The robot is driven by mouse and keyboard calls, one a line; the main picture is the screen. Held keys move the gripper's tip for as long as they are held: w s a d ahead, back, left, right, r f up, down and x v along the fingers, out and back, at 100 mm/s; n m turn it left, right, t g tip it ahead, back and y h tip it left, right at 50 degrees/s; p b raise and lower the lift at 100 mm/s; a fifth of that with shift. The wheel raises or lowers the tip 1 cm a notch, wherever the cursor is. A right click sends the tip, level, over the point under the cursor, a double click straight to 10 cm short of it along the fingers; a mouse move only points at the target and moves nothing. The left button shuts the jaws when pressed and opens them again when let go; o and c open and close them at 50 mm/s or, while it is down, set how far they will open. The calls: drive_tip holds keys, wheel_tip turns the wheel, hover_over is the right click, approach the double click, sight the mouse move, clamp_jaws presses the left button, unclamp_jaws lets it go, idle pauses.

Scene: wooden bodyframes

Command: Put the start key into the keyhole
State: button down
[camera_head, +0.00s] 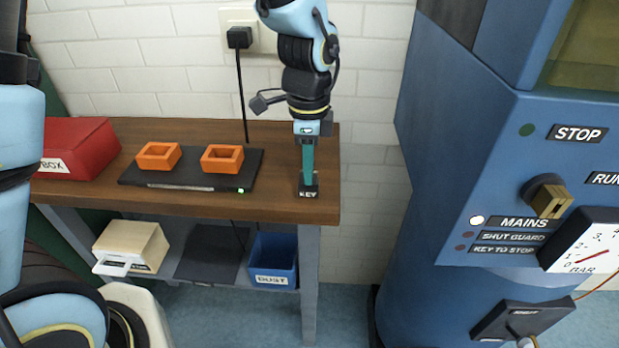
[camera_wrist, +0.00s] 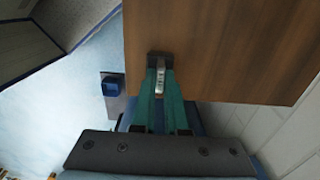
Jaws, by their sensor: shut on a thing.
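My gripper (camera_head: 308,184) points straight down at the right end of the wooden bench, its teal fingers closed at a small black holder labelled KEY (camera_head: 308,192). In the wrist view the fingertips (camera_wrist: 160,75) meet around a small silvery piece, the start key (camera_wrist: 161,80), at the black holder (camera_wrist: 158,57). The key appears to be still in or at its holder; its lower part is hidden. The blue machine (camera_head: 440,130) stands to the right, apart from my gripper. I cannot make out a keyhole for certain; a dark tilted plate (camera_head: 505,318) sits low on its front.
The wooden bench (camera_head: 280,140) carries a red box (camera_head: 80,145) and a black plate (camera_head: 200,183) with two orange frames (camera_head: 157,155). A black plug (camera_head: 239,38) and cable hang behind. The machine front has a brass-coloured block (camera_head: 551,202) and gauge (camera_head: 590,245). Floor shows between bench and machine.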

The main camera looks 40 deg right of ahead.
drive_tip(key=shift+r+p, duration=0.75)
idle(0.6)
drive_tip(key=shift+r+p, duration=1.05)
drive_tip(key=shift+r, duration=0.2)
drive_tip(key=shift+f, duration=0.1)
